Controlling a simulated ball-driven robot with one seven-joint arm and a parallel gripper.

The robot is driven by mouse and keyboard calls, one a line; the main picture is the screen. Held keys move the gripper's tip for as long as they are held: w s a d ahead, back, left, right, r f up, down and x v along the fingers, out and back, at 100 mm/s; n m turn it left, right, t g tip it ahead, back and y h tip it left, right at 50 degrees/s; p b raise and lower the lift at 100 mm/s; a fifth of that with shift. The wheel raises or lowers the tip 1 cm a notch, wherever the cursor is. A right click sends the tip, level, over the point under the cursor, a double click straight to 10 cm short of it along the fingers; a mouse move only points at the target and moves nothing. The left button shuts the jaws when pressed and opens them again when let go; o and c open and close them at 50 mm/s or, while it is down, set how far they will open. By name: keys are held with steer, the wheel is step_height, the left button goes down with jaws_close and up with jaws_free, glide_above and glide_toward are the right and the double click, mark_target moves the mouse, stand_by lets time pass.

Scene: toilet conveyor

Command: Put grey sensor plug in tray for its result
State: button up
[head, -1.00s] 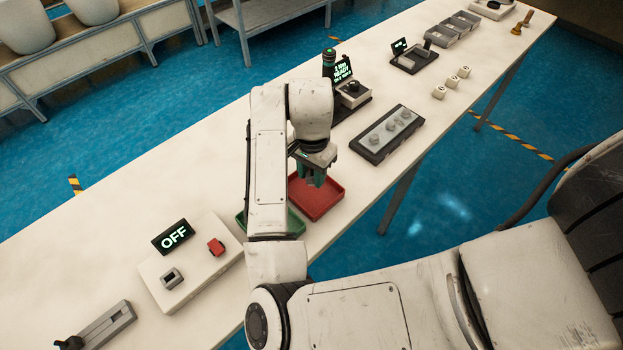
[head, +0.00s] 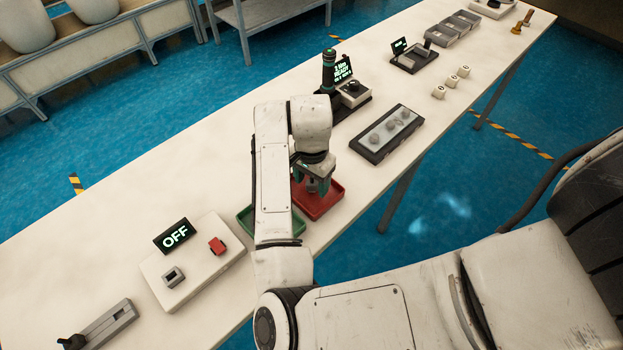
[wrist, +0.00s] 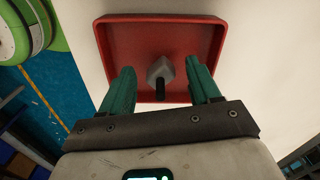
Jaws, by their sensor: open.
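The grey sensor plug (wrist: 160,70), with a black stem, is in the red tray (wrist: 118,40) in the wrist view. It appears to rest on the tray floor; its exact contact is hard to tell. My gripper (wrist: 160,82) has its green fingers spread on either side of the plug, with clear gaps to both. In the head view my gripper (head: 318,185) is over the red tray (head: 325,208). A green tray (head: 296,228) sits beside it to the left, partly hidden by my arm.
A dark holder (head: 372,152) with several grey pieces lies right of the trays. Behind it stands a tester (head: 343,70) with a lit screen. A white box (head: 200,275) with an OFF display (head: 175,236) is at the left. The table's front edge is close to the trays.

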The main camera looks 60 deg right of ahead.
step_height(320, 180, up, 12)
steer(key=shift+r+p, duration=0.2)
steer(key=shift+p, duration=0.15)
stand_by(0.4)
stand_by(0.5)
